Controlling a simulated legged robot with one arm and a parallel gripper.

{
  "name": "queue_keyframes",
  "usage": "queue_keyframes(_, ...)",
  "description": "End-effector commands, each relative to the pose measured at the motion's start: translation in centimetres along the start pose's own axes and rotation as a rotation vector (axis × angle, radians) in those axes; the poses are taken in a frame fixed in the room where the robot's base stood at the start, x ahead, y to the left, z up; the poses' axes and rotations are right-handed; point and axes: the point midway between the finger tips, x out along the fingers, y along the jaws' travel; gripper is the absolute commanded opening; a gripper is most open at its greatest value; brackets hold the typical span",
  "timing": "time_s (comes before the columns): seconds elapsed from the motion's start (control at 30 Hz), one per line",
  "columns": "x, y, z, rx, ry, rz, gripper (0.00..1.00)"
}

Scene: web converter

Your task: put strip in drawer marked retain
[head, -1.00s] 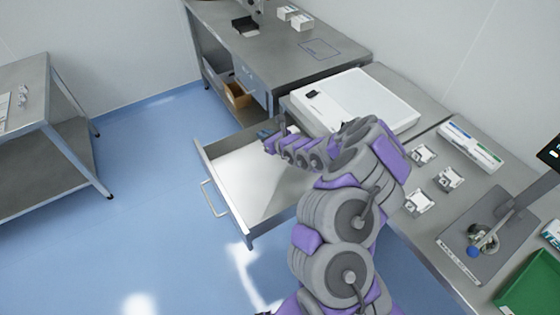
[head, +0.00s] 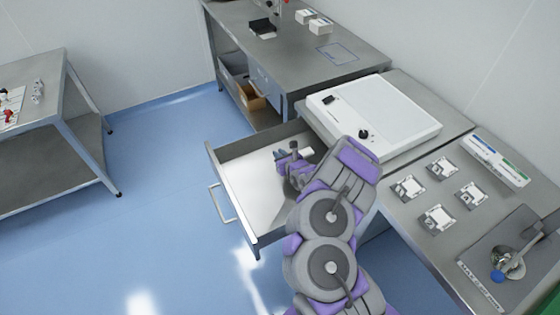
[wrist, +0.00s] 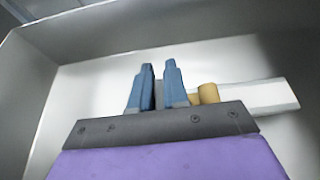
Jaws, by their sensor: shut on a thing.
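The open drawer (head: 250,190) juts out below the bench, with a pale floor, grey walls and a handle on its front. No marking on it is readable. My gripper (head: 287,157) is inside the drawer's outline, toward its back. In the wrist view its blue fingers (wrist: 157,75) are close together, with the drawer's pale floor and grey walls around them. The white strip (wrist: 265,97) shows beyond and right of the fingers, beside a tan cylindrical piece (wrist: 208,93). The strip's small white end (head: 307,152) also shows in the head view. The grip point itself is partly hidden.
A white flat unit (head: 385,115) stands on the bench above the drawer. Several small white-topped fixtures (head: 438,219) and a long white box (head: 497,160) are to the right. A side table (head: 40,66) stands at left. Blue floor is clear in front.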

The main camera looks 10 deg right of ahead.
Motion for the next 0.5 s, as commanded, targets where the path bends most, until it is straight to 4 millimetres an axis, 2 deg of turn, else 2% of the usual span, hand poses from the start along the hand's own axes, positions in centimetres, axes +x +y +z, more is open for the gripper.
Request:
queue_keyframes(0.03,0.3,0.0,-1.1,-0.002,0.004,0.000,0.00)
queue_keyframes(0.2,1.1,0.0,-2.6,-0.001,-0.001,0.000,0.00)
queue_keyframes(0.5,1.1,0.0,-2.6,0.000,-0.002,0.000,0.00)
